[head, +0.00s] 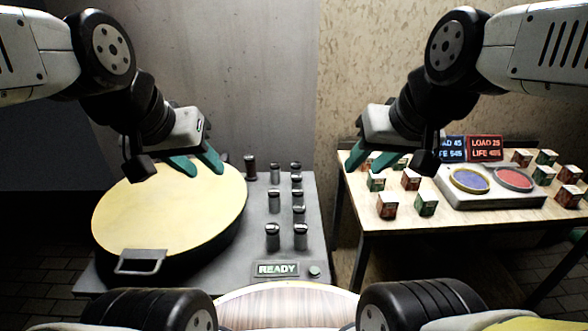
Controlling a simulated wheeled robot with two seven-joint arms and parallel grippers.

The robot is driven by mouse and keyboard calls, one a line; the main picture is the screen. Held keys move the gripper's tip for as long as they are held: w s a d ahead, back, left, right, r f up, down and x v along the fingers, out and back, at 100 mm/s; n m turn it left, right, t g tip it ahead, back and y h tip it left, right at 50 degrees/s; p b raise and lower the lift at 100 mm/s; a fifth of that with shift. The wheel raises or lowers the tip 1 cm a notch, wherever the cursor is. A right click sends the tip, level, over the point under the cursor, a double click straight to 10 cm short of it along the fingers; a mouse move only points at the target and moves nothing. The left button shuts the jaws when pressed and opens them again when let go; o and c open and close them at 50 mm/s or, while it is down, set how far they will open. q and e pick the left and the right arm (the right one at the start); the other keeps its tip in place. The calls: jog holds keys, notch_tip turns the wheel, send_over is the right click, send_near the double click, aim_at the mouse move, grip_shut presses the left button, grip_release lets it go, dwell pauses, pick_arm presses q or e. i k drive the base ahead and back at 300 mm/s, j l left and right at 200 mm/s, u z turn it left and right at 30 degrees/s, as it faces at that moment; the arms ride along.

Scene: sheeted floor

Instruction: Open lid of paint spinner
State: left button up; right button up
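The paint spinner's round yellow lid (165,220) lies flat over its dark drum on the left, so the lid looks closed. A metal handle (140,262) sticks out at the lid's front edge, nearest me. My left gripper (204,173) is above the far part of the lid, well away from the handle. Its two teal fingers are apart with nothing between them. I cannot tell whether they touch the lid.
Several grey-capped canisters (272,236) stand on the grey machine top right of the lid. A lit READY sign (277,269) and a round button (314,271) are at its front edge. The wooden table (455,217) holds several small boxes and a two-pan scale (490,195).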

aim_at(170, 213)
jog(key=u, duration=1.5)
jog(key=k+j+z, duration=0.3)
jog(key=j, duration=0.4)
jog(key=k+j+z, duration=0.3)
jog(key=k+j, duration=0.2)
jog(key=j, duration=0.15)
jog(key=k+j+z, duration=0.3)
jog(key=k+j, duration=0.15)
jog(key=i+j, duration=0.2)
jog(key=i, duration=0.05)
